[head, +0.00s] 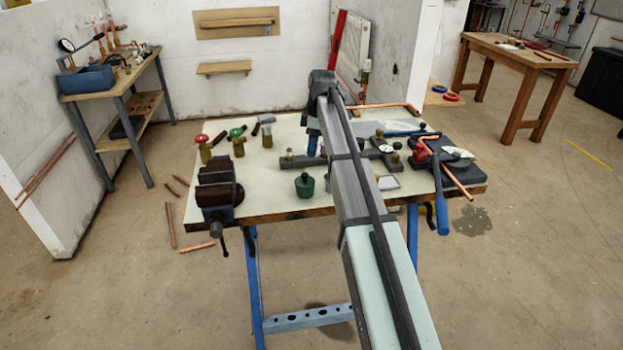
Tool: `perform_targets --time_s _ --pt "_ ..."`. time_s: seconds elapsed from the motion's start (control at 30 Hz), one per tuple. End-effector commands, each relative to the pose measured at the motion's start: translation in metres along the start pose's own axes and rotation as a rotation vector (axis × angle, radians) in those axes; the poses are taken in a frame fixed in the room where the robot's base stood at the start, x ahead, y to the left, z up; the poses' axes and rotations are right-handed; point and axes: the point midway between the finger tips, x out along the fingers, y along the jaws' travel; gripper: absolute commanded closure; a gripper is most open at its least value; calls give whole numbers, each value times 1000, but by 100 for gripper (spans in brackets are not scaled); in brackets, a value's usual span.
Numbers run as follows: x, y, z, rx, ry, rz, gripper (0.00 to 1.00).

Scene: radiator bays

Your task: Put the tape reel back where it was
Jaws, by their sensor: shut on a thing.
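I cannot make out the tape reel on the workbench (270,205); it may be hidden behind my arm, which crosses the bench from the lower right to the upper middle. The dark far joint of my arm shows above the back edge of the bench. My gripper's fingers and whatever is between them are hidden behind the arm. Small blue parts show just left of the arm, too covered to name.
A vise (218,190) is at the bench's left front. Several valves stand behind it, and a green pot (304,185) sits near the middle. A red-and-blue tool (440,190) and copper pipe (457,183) overhang the right edge. The front left bench surface is mostly clear.

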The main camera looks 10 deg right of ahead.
Motion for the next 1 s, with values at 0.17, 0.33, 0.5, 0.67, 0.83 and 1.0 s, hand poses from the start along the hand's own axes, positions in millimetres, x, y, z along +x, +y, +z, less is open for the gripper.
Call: perform_targets --time_s 0.17,0.33,0.5,0.67,0.83,1.0 --pt "2 -2 0 -78 1 -2 63" --pt "17 -2 2 -93 1 -2 63" --pt "45 -2 5 -91 1 -3 63" --pt "62 -2 7 -91 1 -1 63" --pt "74 -2 8 -91 1 -2 63" --pt "95 -2 11 -90 1 -2 63"
